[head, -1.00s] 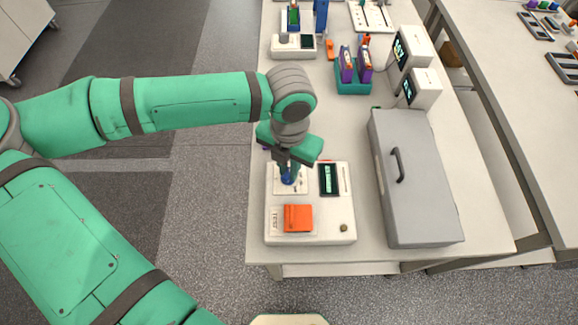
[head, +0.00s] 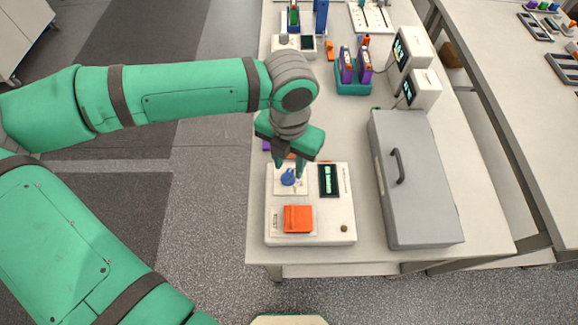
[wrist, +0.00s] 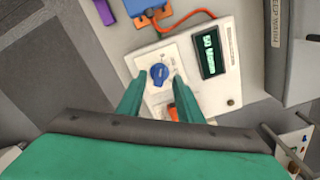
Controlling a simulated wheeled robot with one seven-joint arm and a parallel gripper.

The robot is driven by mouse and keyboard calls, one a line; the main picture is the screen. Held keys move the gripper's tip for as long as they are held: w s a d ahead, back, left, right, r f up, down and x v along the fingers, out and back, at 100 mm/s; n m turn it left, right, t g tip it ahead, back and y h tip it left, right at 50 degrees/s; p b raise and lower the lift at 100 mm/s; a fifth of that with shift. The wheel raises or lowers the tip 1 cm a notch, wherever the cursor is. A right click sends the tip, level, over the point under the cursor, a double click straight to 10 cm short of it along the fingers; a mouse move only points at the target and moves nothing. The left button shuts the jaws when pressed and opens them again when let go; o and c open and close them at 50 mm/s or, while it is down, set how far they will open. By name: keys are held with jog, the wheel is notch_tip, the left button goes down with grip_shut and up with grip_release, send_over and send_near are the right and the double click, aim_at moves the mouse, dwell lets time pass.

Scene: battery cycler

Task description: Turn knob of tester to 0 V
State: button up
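The tester (head: 328,225) is a white box on the near end of the bench. Its blue knob (head: 288,178) sits on a white plate at the upper left of its top, left of a dark display (head: 328,181) with green text too small to read surely. In the wrist view the blue knob (wrist: 159,73) carries a pale mark, and the display (wrist: 211,54) is lit beside it. My gripper (wrist: 154,88) is open and empty, its two green fingers apart. In the head view my gripper (head: 289,165) is above the knob, clear of it.
An orange block (head: 298,218) sits on the tester's front part. A grey case (head: 410,185) with a black handle stands to the right. Behind are a teal holder with purple cells (head: 353,88) and white display units (head: 420,89). An orange and blue item (wrist: 149,15) with a cable lies behind the tester.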

aim_at(289, 172)
notch_tip(289, 172, up, 8)
dwell(0.4)
dwell(0.5)
